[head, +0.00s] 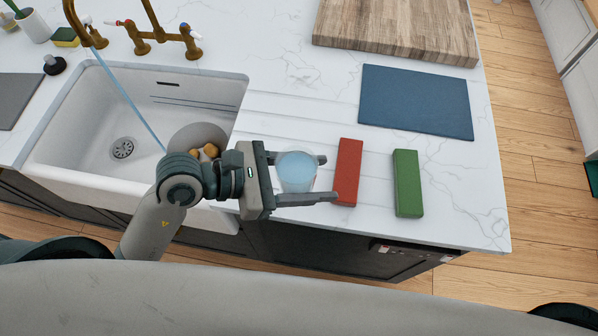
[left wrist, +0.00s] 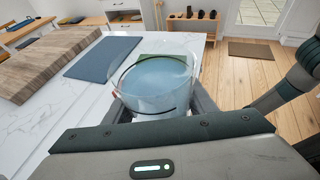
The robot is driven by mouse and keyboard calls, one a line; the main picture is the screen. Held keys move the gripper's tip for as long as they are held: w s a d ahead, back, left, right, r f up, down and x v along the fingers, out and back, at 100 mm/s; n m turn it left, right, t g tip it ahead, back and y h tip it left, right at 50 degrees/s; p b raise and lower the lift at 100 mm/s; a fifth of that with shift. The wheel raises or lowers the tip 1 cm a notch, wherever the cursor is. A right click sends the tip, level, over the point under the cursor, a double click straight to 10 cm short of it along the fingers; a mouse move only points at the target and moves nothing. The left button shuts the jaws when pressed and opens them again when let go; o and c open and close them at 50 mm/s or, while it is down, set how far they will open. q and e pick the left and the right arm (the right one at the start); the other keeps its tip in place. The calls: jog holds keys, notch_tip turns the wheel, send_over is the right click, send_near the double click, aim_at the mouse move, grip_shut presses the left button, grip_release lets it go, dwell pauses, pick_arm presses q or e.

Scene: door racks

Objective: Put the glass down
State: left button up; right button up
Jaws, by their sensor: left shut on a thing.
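The glass (head: 296,171) is clear and filled with a bluish liquid. It stands upright between the fingers of my left gripper (head: 308,178), which is shut on it. In the head view the glass is over the counter's front part, right of the sink; whether its base touches the counter I cannot tell. The left wrist view shows the glass (left wrist: 155,85) close up between the fingers, with the liquid's surface level. The fingertips reach toward the red block (head: 347,172). My right gripper is not in view.
A green block (head: 407,183) lies right of the red one. A blue mat (head: 416,101) and a wooden board (head: 398,30) lie behind. The white sink (head: 190,82) with a brass tap and running water is at left. The marble counter (head: 455,190) is clear at right, up to its edge.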

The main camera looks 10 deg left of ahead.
aim_at(294, 163)
pick_arm(q)
jog(key=w+a+f+b, duration=0.4)
jog(key=w+b, duration=0.1)
jog(key=b, duration=0.3)
jog(key=shift+a+f, duration=0.3)
jog(key=shift+a, duration=0.05)
jog(key=shift+w+a+f+p, duration=0.35)
jog(key=shift+w+a+p, duration=0.1)
jog(key=shift+w+a, duration=0.15)
jog(key=shift+w+a+f+p, duration=0.3)
jog(key=shift+w+a+p, duration=0.15)
jog(key=shift+w, duration=0.2)
jog(key=shift+w+a+f, duration=0.4)
jog(key=shift+w, duration=0.05)
jog(key=shift+f+p, duration=0.65)
jog(key=shift+f, duration=1.35)
jog(key=shift+f, duration=0.1)
